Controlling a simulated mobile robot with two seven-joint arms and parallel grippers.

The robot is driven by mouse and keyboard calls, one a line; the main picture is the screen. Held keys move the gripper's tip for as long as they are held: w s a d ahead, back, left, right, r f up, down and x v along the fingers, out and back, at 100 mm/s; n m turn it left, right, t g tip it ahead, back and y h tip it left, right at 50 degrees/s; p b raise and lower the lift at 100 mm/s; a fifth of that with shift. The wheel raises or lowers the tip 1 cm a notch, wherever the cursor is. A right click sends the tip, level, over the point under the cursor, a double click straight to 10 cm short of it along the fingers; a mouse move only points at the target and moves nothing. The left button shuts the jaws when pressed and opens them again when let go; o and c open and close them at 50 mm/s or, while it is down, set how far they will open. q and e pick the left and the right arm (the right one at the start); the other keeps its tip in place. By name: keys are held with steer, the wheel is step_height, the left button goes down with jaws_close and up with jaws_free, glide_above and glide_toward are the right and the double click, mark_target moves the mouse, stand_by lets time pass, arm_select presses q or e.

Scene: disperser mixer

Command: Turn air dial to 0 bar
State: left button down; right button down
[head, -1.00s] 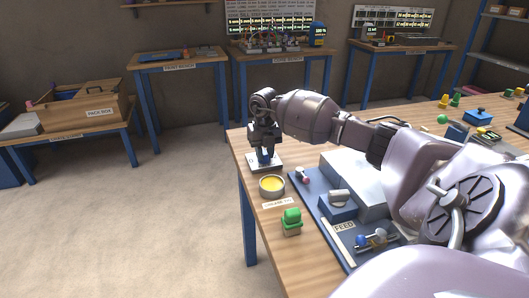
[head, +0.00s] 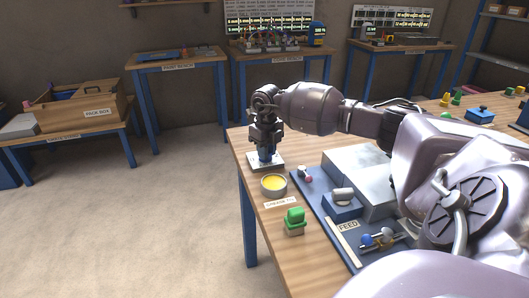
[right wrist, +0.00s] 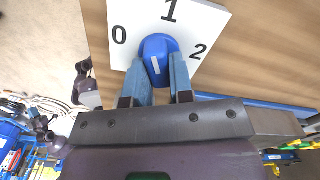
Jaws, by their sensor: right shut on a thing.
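The air dial is a white plate (right wrist: 213,22) marked 0, 1 and 2 with a blue knob (right wrist: 158,52) on it. In the right wrist view, 0 is left of the knob, 1 above it and 2 to the right. A short white line on the knob runs nearly up and down, slightly tilted. My right gripper (right wrist: 163,78) is shut on the knob, one blue finger on each side. In the head view, my right gripper (head: 265,148) points down at the plate (head: 279,163) on the table's far left corner and hides most of the knob. My left gripper is not in view.
A bowl of yellow stuff (head: 274,184) stands close in front of the dial. A green-topped block (head: 294,218) is nearer the front. A blue board (head: 322,202) with a grey box (head: 350,172) lies to the right. Floor is clear left of the table.

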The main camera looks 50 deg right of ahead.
steer(key=n+b, duration=0.1)
steer(key=n, duration=0.2)
steer(key=shift+d+f+n, duration=0.1)
steer(key=shift+d+n, duration=0.05)
steer(key=shift+n, duration=0.25)
steer(key=n+b, duration=0.1)
steer(key=n, duration=0.1)
steer(key=shift+n, duration=0.3)
steer(key=shift+n+b, duration=0.3)
steer(key=shift+n, duration=1.1)
steer(key=c, duration=1)
jaws_free()
